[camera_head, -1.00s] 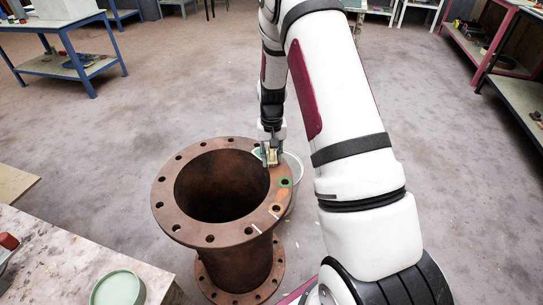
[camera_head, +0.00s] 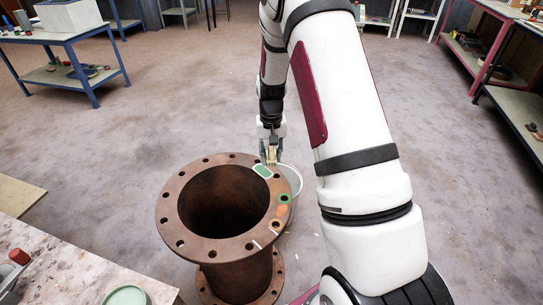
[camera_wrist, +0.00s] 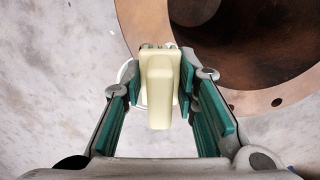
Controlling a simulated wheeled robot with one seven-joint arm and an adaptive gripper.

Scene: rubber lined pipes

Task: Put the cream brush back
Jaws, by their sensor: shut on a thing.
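My gripper (camera_head: 271,154) is shut on the cream brush (camera_wrist: 159,88). In the wrist view the brush is a pale cream block held upright between the green-lined fingers. In the head view the gripper is just beyond the far right rim of the rusty flanged pipe (camera_head: 174,215). A pale bucket (camera_head: 292,178) stands on the floor beside the pipe, below the gripper and partly hidden by the flange. In the wrist view only a bit of a white rim (camera_wrist: 124,72) shows behind the brush.
A worktable (camera_head: 60,262) at the lower left holds a green round dish (camera_head: 126,296) and a red-topped item (camera_head: 19,257). Open floor lies beyond the pipe.

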